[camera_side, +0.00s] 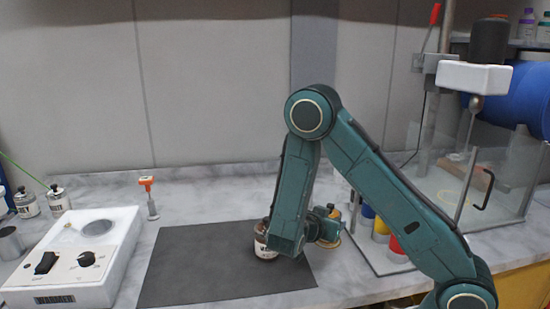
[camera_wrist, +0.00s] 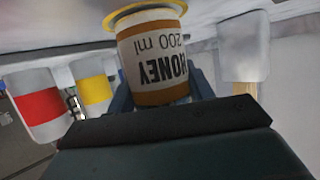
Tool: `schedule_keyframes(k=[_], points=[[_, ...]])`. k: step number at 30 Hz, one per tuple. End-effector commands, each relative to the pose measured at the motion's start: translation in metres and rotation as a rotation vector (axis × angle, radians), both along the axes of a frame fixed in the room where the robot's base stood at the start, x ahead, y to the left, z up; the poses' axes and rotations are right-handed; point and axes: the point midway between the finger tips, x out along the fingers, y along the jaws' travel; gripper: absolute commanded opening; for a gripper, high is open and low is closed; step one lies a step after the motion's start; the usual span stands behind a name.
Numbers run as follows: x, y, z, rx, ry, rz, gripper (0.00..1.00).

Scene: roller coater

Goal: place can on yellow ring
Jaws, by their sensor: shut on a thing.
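A white-labelled honey can (camera_wrist: 152,55) with orange bands is held between the jaws of my gripper (camera_side: 325,228). In the wrist view its lettering is upside down, and my gripper is shut on it. A yellow ring (camera_wrist: 143,12) shows at the can's base, at the top of the wrist view. The ring also shows as a yellow rim (camera_side: 329,243) under my gripper in the side view. My gripper hides most of the can there. I cannot tell whether the can touches the ring or is slightly above it.
Red (camera_side: 397,246) and yellow (camera_side: 380,228) containers stand close on the right, before a glass enclosure (camera_side: 500,170). A white control box (camera_side: 75,262) is at left. The mat's left part is clear.

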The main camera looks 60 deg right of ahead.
Motion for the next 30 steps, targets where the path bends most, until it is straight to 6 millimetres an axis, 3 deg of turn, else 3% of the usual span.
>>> schedule_keyframes(k=[7, 8, 10, 11, 24, 30], points=[[0.0, 0.0, -0.002, -0.001, 0.0, 0.0, 0.24], [0.0, 0.0, -0.002, 0.0, 0.0, 0.0, 0.58], [0.0, 0.0, -0.002, 0.0, 0.0, 0.0, 0.71], [0.0, 0.0, -0.002, 0.0, 0.0, 0.0, 0.74], [0.0, 0.0, 0.001, 0.0, -0.001, 0.0, 0.74], [0.001, 0.013, 0.006, 0.0, -0.001, 0.003, 0.74]])
